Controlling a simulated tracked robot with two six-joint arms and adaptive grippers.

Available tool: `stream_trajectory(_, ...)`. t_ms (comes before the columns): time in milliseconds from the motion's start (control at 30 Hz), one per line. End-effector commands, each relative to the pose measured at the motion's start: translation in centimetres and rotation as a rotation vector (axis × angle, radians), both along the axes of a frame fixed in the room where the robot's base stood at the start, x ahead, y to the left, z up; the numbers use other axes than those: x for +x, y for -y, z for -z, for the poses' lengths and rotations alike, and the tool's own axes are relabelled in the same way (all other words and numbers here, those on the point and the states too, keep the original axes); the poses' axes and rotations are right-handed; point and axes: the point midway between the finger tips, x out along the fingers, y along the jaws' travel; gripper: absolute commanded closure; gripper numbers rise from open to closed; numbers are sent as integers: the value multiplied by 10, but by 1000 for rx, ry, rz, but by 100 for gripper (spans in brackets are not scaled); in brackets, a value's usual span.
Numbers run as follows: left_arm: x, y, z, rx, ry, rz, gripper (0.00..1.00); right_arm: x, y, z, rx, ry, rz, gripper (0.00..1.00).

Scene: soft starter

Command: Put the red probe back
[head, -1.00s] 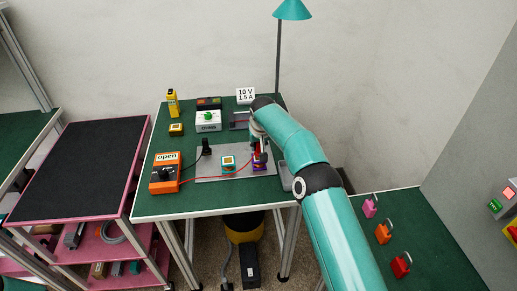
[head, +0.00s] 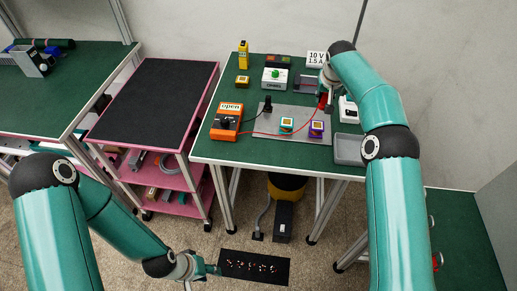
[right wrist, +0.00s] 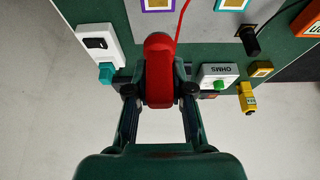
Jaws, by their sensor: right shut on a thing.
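My right gripper (head: 325,86) is shut on the red probe (head: 322,101) near the back right of the green table. In the right wrist view the red probe (right wrist: 158,75) sits between the fingers of my right gripper (right wrist: 158,92). A red lead (head: 275,134) runs from it to the orange meter (head: 227,122), labelled "open". The black probe (head: 267,104) stands upright on the grey plate (head: 262,145).
A white box (head: 347,109) and a grey tray (head: 348,149) are at the table's right side. A black mat (head: 254,267) lies on the floor.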

Motion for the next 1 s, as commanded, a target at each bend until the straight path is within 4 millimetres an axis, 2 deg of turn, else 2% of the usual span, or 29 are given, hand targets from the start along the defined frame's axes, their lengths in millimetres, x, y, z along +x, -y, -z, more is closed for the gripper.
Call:
stream_trajectory(67, 0, 0, 3, 0, 0, 0, 60, -4, -7, 0, 0, 1, -13, 100)
stream_trajectory(267, 0, 0, 24, 0, 0, 0, 60, -12, -66, -8, 1, 4, -113, 100)
stream_trajectory(500, 0, 0, 55, 0, 0, 0, 60, -29, -156, -31, 2, 7, -261, 100)
stream_trajectory(633, 0, 0, 68, 0, 0, 0, 60, -39, -201, -47, 3, 7, -332, 100)
stream_trajectory(833, 0, 0, 73, 0, 0, 0, 60, -45, -221, -57, 2, 2, -366, 100)
stream_trajectory(1000, 0, 0, 91, 0, 0, 0, 60, -47, -226, -35, 2, -2, -374, 100)
